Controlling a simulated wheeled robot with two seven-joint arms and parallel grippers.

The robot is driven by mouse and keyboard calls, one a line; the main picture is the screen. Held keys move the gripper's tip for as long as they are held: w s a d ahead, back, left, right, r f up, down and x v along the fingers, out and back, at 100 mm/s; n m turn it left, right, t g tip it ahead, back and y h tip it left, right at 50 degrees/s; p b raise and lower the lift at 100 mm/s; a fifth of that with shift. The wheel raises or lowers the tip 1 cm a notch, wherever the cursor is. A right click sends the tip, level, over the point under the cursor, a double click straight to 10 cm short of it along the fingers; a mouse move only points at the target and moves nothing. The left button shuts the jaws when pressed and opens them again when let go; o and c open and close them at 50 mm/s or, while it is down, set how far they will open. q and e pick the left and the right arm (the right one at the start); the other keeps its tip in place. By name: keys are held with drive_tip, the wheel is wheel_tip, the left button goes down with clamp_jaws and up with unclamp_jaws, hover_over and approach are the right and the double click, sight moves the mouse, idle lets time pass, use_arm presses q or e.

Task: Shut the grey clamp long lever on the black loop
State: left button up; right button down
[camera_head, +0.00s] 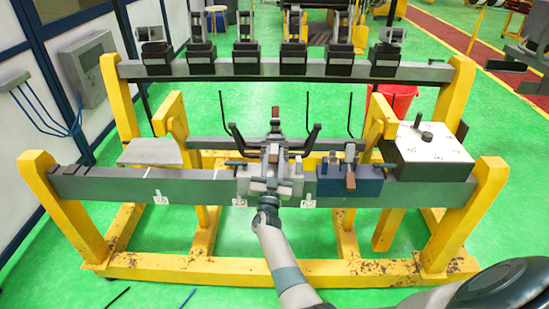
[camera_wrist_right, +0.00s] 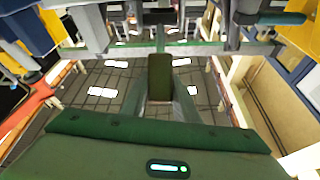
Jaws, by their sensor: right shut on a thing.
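The grey clamp (camera_head: 297,187) sits on the front beam, left of the blue clamp. My right gripper (camera_head: 270,185) is at the front of the grey clamp and covers part of it. It is shut on the grey clamp long lever, whose brown-green grip (camera_wrist_right: 160,77) shows in the middle of the right wrist view. The black loop (camera_head: 312,140) rises behind the clamp, with curved arms to both sides. The gripper hides where the loop meets the clamp. My left gripper is out of view.
The blue clamp (camera_head: 368,188) stands close on the right, with a brown-tipped lever. A grey box (camera_head: 430,155) with a black knob is farther right. Black-topped blocks line the rear beam (camera_head: 220,70).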

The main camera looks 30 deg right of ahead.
drive_tip(key=shift+w, duration=0.1)
drive_tip(key=shift+a, duration=0.1)
idle(0.8)
drive_tip(key=c, duration=1.7)
unclamp_jaws()
drive_tip(key=shift+f, duration=0.1)
drive_tip(key=shift+w+f, duration=0.1)
drive_tip(key=shift+w, duration=0.05)
